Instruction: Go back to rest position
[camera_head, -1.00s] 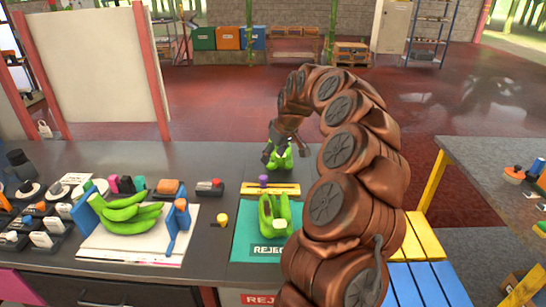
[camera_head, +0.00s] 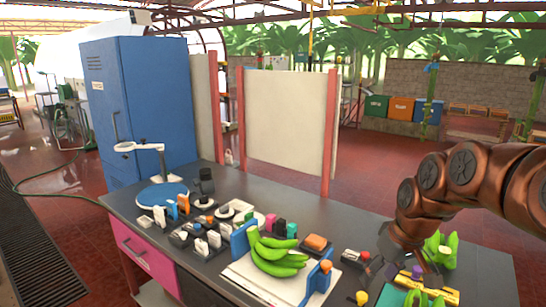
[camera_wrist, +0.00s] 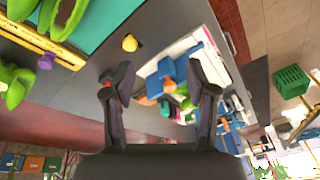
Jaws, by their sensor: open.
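My gripper (camera_wrist: 160,86) is open, with nothing between its two dark fingers in the wrist view. In the head view it hangs from my bent arm at the right, over the grey bench beside the green bananas there, and its fingers are hard to make out. A bunch of green bananas (camera_head: 274,255) lies on a white board (camera_head: 262,286) between blue uprights, left of my gripper. Another green bunch (camera_head: 440,250) stands at the right, partly behind my arm. More green fruit (camera_wrist: 62,14) lies on the teal mat (camera_wrist: 102,14) in the wrist view.
Several small devices crowd the bench's left. A blue cabinet (camera_head: 150,110) and a cream panel (camera_head: 285,120) stand behind. Red floor beyond is open.

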